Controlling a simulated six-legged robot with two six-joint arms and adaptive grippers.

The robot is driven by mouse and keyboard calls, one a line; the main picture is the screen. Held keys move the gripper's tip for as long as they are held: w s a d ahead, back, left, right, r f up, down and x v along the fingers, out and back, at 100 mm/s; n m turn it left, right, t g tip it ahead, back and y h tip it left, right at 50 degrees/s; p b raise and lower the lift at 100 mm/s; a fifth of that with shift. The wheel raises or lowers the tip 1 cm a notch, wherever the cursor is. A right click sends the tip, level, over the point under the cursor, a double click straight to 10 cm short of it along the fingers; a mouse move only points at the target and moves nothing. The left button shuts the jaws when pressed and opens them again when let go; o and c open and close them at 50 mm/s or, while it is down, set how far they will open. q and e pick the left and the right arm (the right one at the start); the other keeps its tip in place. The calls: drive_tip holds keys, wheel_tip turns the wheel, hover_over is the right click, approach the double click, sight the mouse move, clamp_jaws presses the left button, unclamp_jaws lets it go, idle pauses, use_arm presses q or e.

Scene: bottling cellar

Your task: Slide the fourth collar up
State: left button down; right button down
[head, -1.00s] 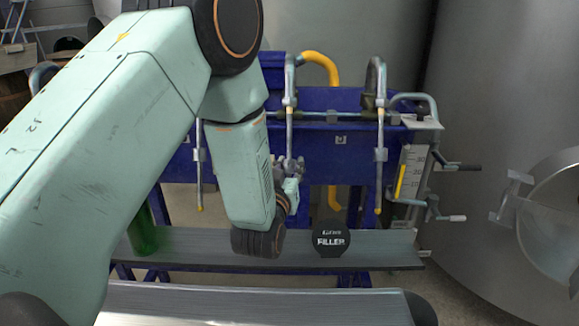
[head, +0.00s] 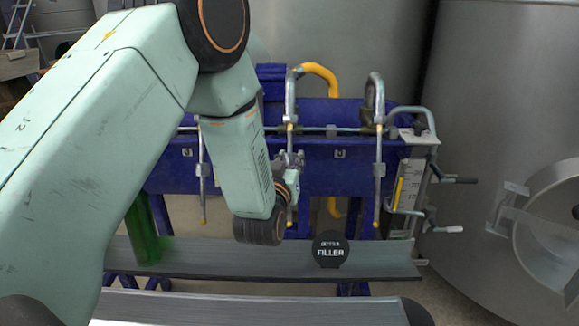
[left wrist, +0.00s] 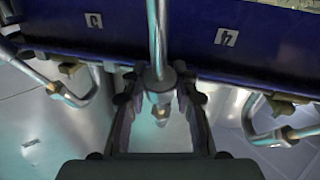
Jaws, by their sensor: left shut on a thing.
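The blue filler (head: 320,170) has several metal spouts hanging along its front. My left gripper (head: 290,160) is at the middle visible spout (head: 290,105), shut on its grey collar, which the left wrist view shows between the two fingers (left wrist: 159,82). The spout's tip shows below the gripper. The collar (head: 379,170) on the right spout and the collar (head: 204,170) on the left spout sit lower. Number labels flank the held spout, one (left wrist: 227,37) to its right in the wrist view. My right gripper is out of view.
A green bottle (head: 142,230) stands on the grey shelf (head: 200,257) at left, partly behind my arm. A round black "FILLER" sign (head: 329,250) stands on the shelf. Crank handles (head: 455,180) stick out at right, before a large steel tank (head: 500,90).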

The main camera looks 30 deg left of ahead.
sight(289, 138)
use_arm(q)
drive_tip(key=r+p, duration=0.1)
drive_tip(key=w+r, duration=0.1)
drive_tip(key=r, duration=0.1)
drive_tip(key=a+r+p, duration=0.1)
drive_tip(key=shift+w+r+p, duration=0.25)
drive_tip(key=shift+w+p, duration=0.05)
drive_tip(key=shift+w, duration=0.1)
drive_tip(key=shift+w+r, duration=0.15)
drive_tip(key=shift+r, duration=0.1)
drive_tip(key=c, duration=1.4)
unclamp_jaws()
drive_tip(key=o, duration=0.4)
drive_tip(key=shift+f, duration=0.15)
drive_tip(key=v, duration=1.2)
drive_tip(key=shift+f, duration=0.1)
